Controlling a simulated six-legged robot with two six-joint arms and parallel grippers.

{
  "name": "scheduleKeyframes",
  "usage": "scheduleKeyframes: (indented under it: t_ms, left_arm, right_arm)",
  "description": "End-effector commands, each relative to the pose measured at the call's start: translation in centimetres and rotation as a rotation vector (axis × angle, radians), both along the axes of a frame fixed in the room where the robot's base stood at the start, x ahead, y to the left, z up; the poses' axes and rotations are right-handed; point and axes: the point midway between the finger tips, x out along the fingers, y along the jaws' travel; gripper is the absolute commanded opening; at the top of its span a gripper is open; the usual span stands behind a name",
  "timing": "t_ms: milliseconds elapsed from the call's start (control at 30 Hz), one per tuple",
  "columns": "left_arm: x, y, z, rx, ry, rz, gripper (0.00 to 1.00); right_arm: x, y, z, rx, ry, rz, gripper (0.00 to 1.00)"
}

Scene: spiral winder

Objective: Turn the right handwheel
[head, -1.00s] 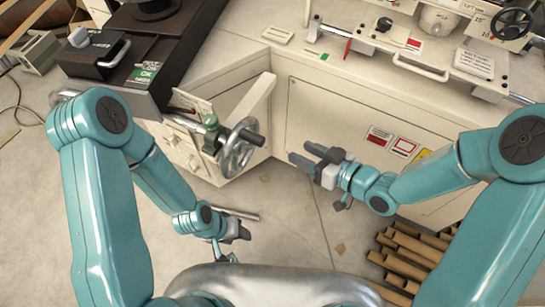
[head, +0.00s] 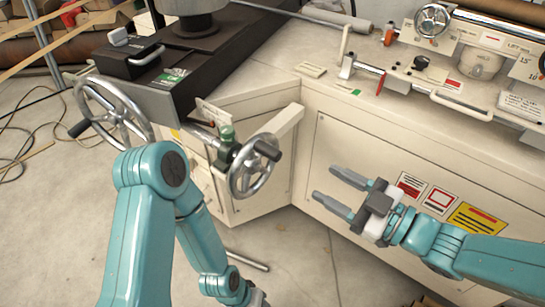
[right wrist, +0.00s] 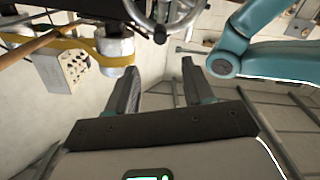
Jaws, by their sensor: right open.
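A silver handwheel (head: 240,178) with a dark crank handle (head: 267,151) sits on a green-fitted shaft at the machine's inner corner. A larger handwheel (head: 136,125) with a dark handle stands to its left. My right gripper (head: 327,184) is open and empty, to the right of the corner handwheel and apart from it, in front of the cream panel. In the right wrist view, its two fingers (right wrist: 160,66) are spread, with part of a handwheel (right wrist: 187,14) beyond them at the top edge. My left gripper (head: 258,298) is mostly cut off at the bottom edge.
The cream cabinet panel (head: 350,140) with warning labels (head: 478,219) lies behind my right gripper. A small handwheel (head: 432,20) stands at the upper right. A metal rod (head: 247,260) shows below the corner handwheel. The grey floor (head: 60,215) is open at left.

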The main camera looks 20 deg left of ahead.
Motion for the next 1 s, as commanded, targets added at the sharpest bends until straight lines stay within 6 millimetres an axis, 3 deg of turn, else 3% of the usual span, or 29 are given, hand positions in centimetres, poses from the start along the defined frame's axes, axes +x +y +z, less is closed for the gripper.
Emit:
scheduleKeyframes:
  t_ms: [500, 733, 1000]
  left_arm:
    - [0.0, 0.0, -1.4, 0.000, 0.000, 0.000, 0.52]
    - [0.0, 0.0, -1.5, 0.000, 0.000, 0.000, 0.52]
    - [0.0, 0.0, -1.5, 0.000, 0.000, 0.000, 0.52]
  right_arm:
    - [3.5, 10.8, -0.1, 0.000, 0.001, 0.001, 0.52]
    - [4.5, 13.2, 0.0, 0.000, 0.001, -0.003, 0.52]
    - [4.7, 13.6, 0.0, 0.000, 0.002, -0.004, 0.52]
